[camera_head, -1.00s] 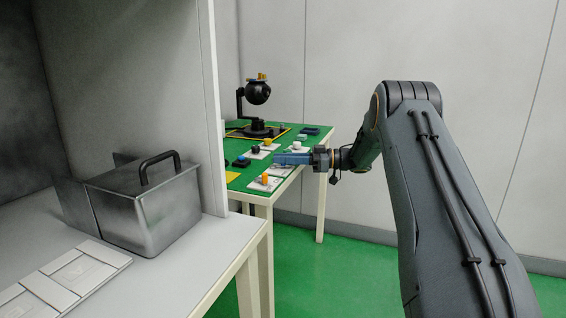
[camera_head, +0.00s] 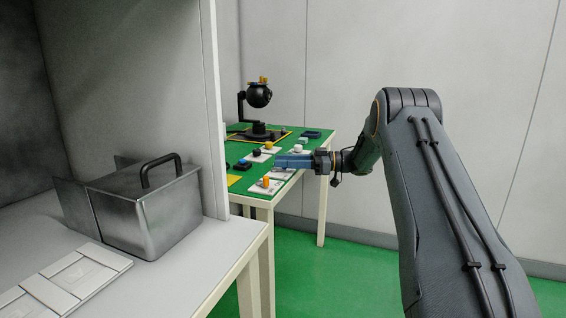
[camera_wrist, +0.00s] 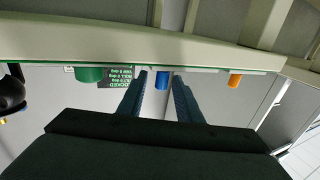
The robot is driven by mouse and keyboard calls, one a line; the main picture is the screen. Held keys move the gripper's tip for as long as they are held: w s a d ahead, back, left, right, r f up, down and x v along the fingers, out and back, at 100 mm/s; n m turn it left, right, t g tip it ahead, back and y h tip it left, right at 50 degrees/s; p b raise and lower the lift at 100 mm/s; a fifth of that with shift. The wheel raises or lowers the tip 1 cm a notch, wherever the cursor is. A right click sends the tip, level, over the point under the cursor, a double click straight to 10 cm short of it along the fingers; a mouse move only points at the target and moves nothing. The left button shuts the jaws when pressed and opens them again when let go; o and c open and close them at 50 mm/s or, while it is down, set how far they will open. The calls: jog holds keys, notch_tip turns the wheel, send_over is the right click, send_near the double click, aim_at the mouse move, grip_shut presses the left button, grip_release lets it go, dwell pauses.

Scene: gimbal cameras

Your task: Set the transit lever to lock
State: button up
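The gimbal camera, a black ball (camera_head: 259,95) on a black stand (camera_head: 258,132), stands at the back of a green-topped table (camera_head: 240,155). I cannot tell which control is the transit lever. An orange knob (camera_head: 266,182) stands on a white plate near the front edge. My gripper (camera_head: 278,162) is above the table, behind the orange knob in the picture. The wrist view is upside down. There my gripper (camera_wrist: 157,80) has its fingers apart, with a blue knob (camera_wrist: 162,80) between them in the picture; contact cannot be told. The orange knob (camera_wrist: 235,81) is to the right.
A green knob (camera_wrist: 89,74) and a dark sign (camera_wrist: 118,76) with small text are left of the fingers in the wrist view. A metal box (camera_head: 148,210) with a black handle stands on the near white table (camera_head: 215,245). A partition (camera_head: 213,110) rises beside it.

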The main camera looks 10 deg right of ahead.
jog(key=v, duration=0.7)
jog(key=shift+d, duration=0.3)
